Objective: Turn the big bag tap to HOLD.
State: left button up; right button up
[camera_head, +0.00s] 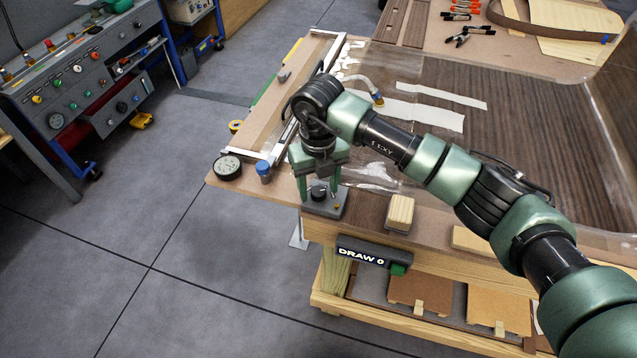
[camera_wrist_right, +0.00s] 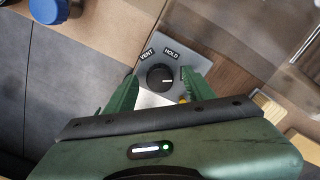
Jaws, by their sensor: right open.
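The big bag tap is a round black knob (camera_wrist_right: 160,77) on a grey plate (camera_wrist_right: 180,45) marked VENT and HOLD. Its white mark points to the right in the right wrist view, toward a finger, not at the HOLD label (camera_wrist_right: 171,53). In the head view the knob (camera_head: 319,190) sits at the table's near left corner. My right gripper (camera_head: 319,187) points down over it, open, with one green finger on each side. In the right wrist view the fingers (camera_wrist_right: 160,84) stand apart from the knob, and one hides the plate's right side. My left gripper is not in view.
A dark display (camera_head: 360,252) reading DRAW 0 hangs on the table's front edge. A wooden block (camera_head: 400,212) stands right of the plate. A round gauge (camera_head: 227,167) and a blue-capped jar (camera_head: 264,169) stand left. The clear bag (camera_head: 540,120) covers dark veneer behind.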

grip_shut()
jog(key=shift+f+n+b, duration=0.2)
jog(key=shift+n+b, duration=0.3)
jog(key=shift+b, duration=0.35)
jog(key=n+b, duration=0.6)
jog(key=b, duration=0.2)
jog(key=shift+n, duration=0.4)
jog(key=shift+r+n+b, duration=0.2)
jog(key=shift+n+b, duration=1.65)
jog(key=shift+n, duration=0.15)
grip_release()
